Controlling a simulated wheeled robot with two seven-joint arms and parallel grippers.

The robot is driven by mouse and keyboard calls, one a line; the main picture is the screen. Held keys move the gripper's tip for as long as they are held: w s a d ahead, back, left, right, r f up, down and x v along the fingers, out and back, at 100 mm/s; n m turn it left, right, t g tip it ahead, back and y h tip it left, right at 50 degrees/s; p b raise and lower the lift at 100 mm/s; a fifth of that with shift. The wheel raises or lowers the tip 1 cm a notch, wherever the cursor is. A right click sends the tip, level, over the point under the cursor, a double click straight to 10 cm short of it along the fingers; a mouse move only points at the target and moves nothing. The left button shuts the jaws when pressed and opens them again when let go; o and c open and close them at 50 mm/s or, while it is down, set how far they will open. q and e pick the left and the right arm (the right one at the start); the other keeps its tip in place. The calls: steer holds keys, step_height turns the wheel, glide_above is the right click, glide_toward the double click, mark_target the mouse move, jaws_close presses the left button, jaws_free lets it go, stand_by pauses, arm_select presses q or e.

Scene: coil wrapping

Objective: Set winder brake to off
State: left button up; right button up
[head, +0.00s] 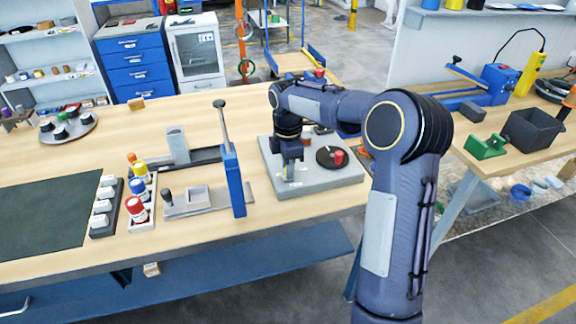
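The machine that looks like the winder is a light grey base (325,182) on the wooden bench, right of centre. On it is a black disc (327,157) with a red knob (339,157). My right gripper (290,176) points down over the left front part of this base, left of the disc. Its fingers are small and dark here, and I cannot tell whether they are open or shut. The brake control cannot be made out; my gripper and arm cover part of the base. My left gripper is not in view.
A blue upright lever press (233,180) stands close left of the base. Left of it are red- and yellow-capped bottles (137,207), a rack of white pieces (104,205) and a dark green mat (40,218). A second bench at right holds a black bin (532,130).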

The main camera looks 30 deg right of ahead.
mark_target(301, 176)
jaws_close()
steer(key=d, duration=0.1)
steer(key=s+d+p, duration=0.1)
steer(key=d, duration=0.1)
steer(key=shift+d, duration=0.3)
steer(key=o, duration=0.7)
jaws_free()
steer(key=shift+r, duration=0.1)
steer(key=shift+w+r, duration=0.1)
steer(key=shift+r, duration=0.2)
step_height(301, 176, up, 7)
steer(key=shift+r, duration=0.1)
